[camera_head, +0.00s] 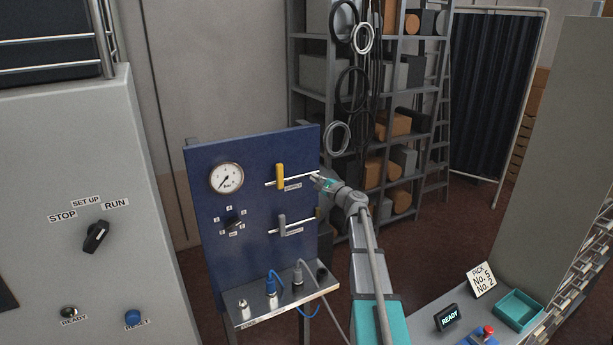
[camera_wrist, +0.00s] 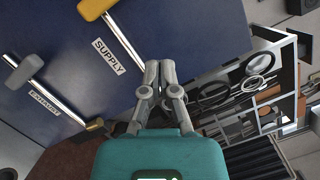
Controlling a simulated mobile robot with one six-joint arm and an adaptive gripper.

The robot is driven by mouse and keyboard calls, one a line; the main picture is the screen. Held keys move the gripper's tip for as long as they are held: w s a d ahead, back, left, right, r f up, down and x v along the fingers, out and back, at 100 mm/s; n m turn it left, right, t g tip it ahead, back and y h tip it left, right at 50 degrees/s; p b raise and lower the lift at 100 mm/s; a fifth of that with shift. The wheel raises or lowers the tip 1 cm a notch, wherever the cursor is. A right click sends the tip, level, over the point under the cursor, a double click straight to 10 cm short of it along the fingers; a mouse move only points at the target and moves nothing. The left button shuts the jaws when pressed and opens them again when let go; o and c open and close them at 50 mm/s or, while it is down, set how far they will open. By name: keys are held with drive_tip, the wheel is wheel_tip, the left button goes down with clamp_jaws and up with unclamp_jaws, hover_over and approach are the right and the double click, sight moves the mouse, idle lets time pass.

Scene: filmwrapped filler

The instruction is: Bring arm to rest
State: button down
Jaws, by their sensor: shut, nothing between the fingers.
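My gripper (camera_head: 318,180) is at the right edge of the blue panel (camera_head: 207,165), close to the right end of the supply valve's pipe. In the wrist view my gripper (camera_wrist: 158,66) has its fingers together with nothing between them. The supply valve's yellow handle (camera_head: 280,176) stands upright across its pipe; it also shows in the wrist view (camera_wrist: 95,9), apart from the fingers. The grey exhaust handle (camera_head: 282,225) below it also stands upright. My arm reaches up from the lower middle of the head view.
A grey cabinet (camera_head: 60,180) with a selector switch (camera_head: 96,237) stands left. A steel shelf (camera_head: 148,310) with plugs and cables juts below the panel. Storage racks (camera_head: 312,95) stand behind. At right, a counter (camera_head: 415,325) holds a teal tray (camera_head: 518,310) and a READY display (camera_head: 447,317).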

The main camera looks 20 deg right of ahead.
drive_tip(key=shift+s+d, duration=0.15)
drive_tip(key=shift+s, duration=0.4)
drive_tip(key=s+a+f+n+g+y+b, duration=0.1)
drive_tip(key=s+a+f+n+g+b, duration=0.45)
drive_tip(key=a+f, duration=0.65)
drive_tip(key=s+a+f+n+g+y+b, duration=0.2)
drive_tip(key=s+a+f+n+g+b, duration=0.4)
drive_tip(key=a+f, duration=0.55)
drive_tip(key=s+a+f+n+g+h+b, duration=0.2)
drive_tip(key=s+f+n+g+h+b, duration=0.1)
drive_tip(key=s+f, duration=0.5)
drive_tip(key=s+a+f+n+g+h+b, duration=0.2)
drive_tip(key=s+f+n+g+h+b, duration=0.2)
drive_tip(key=s+f, duration=0.5)
drive_tip(key=s+n+h+b, duration=0.1)
drive_tip(key=s, duration=0.3)
drive_tip(key=shift+s+f+h+b, duration=0.15)
drive_tip(key=shift+s+h+b, duration=0.05)
drive_tip(key=shift+h+b, duration=0.15)
